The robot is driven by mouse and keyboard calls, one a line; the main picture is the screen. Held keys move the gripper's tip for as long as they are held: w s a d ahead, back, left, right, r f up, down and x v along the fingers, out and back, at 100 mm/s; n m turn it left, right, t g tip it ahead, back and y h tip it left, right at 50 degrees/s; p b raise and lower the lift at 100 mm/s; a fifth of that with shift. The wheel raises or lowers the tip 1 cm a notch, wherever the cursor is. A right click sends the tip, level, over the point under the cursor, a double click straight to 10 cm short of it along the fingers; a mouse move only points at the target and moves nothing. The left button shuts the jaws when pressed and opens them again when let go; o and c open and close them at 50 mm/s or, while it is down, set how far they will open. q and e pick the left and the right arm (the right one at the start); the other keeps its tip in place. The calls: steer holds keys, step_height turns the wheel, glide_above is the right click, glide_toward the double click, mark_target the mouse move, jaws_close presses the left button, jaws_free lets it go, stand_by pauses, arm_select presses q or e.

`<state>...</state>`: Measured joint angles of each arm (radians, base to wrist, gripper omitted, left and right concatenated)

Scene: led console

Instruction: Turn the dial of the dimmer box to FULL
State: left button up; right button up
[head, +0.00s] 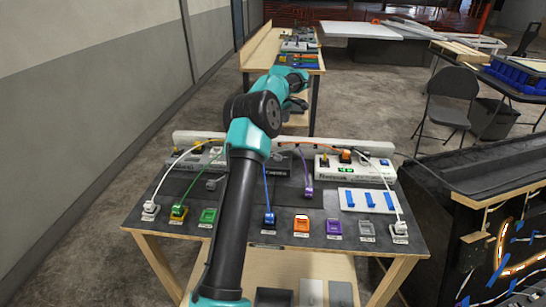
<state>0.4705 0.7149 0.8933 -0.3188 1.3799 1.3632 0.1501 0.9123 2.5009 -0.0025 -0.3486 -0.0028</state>
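One arm of mine, which I take as the left, rises from the bottom of the head view across the console table. Its far end bends away above the back edge, where the dark gripper (295,104) is small and partly hidden, so its fingers cannot be made out. It appears clear of the console boxes. Along the back stand a white box with a green display (345,169), a black box (283,164) partly behind my arm, and a grey box (190,160) at left. The labels are too small to tell which is the dimmer box. No dial setting is readable. My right gripper is not in view.
Several coloured plugs, including an orange one (301,225) and a purple one (334,227), sit along the front of the dark console top (135,210). Cables run to the back boxes. A white panel with blue levers (369,201) lies at right. A chair (450,105) stands beyond.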

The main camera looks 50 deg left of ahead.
mark_target(280, 156)
arm_select(q)
steer(key=shift+w+d+f, duration=0.1)
step_height(280, 156, down, 17)
steer(key=shift+f, duration=0.15)
stand_by(0.8)
steer(key=c, duration=0.9)
